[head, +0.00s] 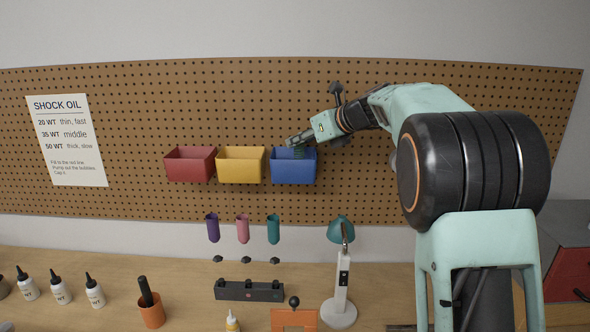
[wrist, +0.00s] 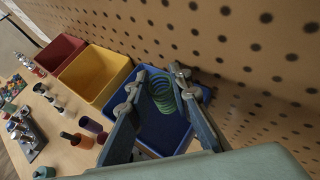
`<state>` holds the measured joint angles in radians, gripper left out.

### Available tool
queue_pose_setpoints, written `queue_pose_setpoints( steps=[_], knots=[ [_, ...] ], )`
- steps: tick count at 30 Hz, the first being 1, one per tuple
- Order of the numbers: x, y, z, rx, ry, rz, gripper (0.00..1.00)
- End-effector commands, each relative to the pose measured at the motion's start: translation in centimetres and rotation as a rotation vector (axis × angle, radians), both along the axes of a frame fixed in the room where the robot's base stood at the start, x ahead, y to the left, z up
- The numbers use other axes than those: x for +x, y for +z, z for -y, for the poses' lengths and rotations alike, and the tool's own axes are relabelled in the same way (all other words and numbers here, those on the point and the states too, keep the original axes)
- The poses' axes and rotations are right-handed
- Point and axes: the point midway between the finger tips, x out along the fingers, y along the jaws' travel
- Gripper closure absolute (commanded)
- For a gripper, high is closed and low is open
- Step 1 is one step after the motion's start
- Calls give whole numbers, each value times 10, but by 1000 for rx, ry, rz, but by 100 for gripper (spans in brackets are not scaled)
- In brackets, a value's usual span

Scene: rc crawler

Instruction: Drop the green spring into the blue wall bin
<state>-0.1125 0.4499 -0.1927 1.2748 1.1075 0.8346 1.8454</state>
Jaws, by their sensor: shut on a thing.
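The green spring (wrist: 162,94) is between the two fingers of my gripper (wrist: 158,92), which is shut on it. In the wrist view the spring shows as green coils in front of the blue wall bin (wrist: 160,133). In the head view the blue bin (head: 293,172) hangs on the pegboard, rightmost of three bins. My gripper (head: 298,141) is at the bin's upper rim in that view, with the dark green spring (head: 299,152) small below its tip. The exact height of the spring over the bin is hard to tell.
A yellow bin (head: 240,166) and a red bin (head: 190,165) hang to the left of the blue one. The pegboard (head: 250,100) is close behind my gripper. Small purple, pink and teal cups (head: 273,229) hang below. A lamp (head: 340,270) and bottles stand on the bench.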

Motion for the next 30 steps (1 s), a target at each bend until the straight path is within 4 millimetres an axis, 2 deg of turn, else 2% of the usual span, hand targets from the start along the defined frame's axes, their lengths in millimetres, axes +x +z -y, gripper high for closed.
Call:
queue_pose_setpoints(
  steps=[1, 6, 17, 20, 30],
  knots=[
    [0, 0, 0, 0, 0, 0, 79],
    [0, 0, 0, 0, -1, 0, 61],
    [-2, 3, 3, 0, -2, 1, 61],
    [-9, 9, 10, 0, -4, 3, 61],
    [-56, 43, 51, 0, -3, 2, 61]
  ],
)
